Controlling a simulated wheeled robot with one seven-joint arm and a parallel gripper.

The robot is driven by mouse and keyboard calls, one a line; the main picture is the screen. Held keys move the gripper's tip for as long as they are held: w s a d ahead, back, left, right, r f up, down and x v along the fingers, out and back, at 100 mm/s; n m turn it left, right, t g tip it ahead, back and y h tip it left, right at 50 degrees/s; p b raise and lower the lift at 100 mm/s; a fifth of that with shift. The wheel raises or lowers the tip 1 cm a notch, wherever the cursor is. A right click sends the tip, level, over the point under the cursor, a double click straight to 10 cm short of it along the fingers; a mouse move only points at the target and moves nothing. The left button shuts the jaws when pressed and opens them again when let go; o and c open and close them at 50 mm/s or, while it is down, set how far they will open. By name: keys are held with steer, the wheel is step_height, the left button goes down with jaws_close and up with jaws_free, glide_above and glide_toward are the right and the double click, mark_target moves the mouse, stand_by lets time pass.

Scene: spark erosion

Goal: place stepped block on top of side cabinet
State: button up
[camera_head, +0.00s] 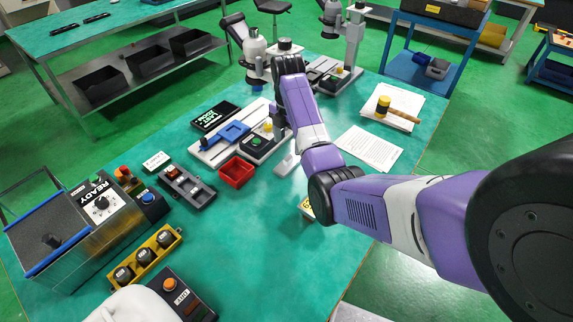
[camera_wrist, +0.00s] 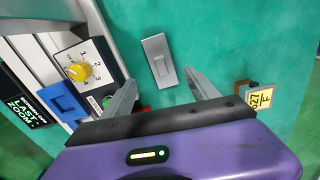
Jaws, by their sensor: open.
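The stepped block appears to be the grey metal piece (camera_wrist: 160,60) with a raised narrower part, lying on the green bench top in the wrist view. My gripper (camera_wrist: 161,80) is open and empty. Its two fingers point toward the block from either side of it, and the block lies beyond the fingertips; I cannot tell the height gap. In the head view my arm hides most of the gripper. I cannot clearly identify the side cabinet; a pale surface (camera_head: 362,313) shows at the bottom edge of the head view, past the bench edge.
A block with a yellow label (camera_wrist: 260,98) lies right of my gripper. A control unit with a yellow knob (camera_wrist: 79,71) stands at the left. A red tray (camera_head: 237,172), paper sheets (camera_head: 368,149) and a mallet (camera_head: 402,115) are on the bench. Bench room is clear front centre.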

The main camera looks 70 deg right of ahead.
mark_target(288, 158)
steer(key=shift+a+f+n, duration=0.1)
steer(key=shift+f+n, duration=0.05)
steer(key=shift+n, duration=0.45)
steer(key=shift+s+f+p, duration=0.2)
steer(key=shift+f+p, duration=0.3)
steer(key=shift+f, duration=3.25)
jaws_close()
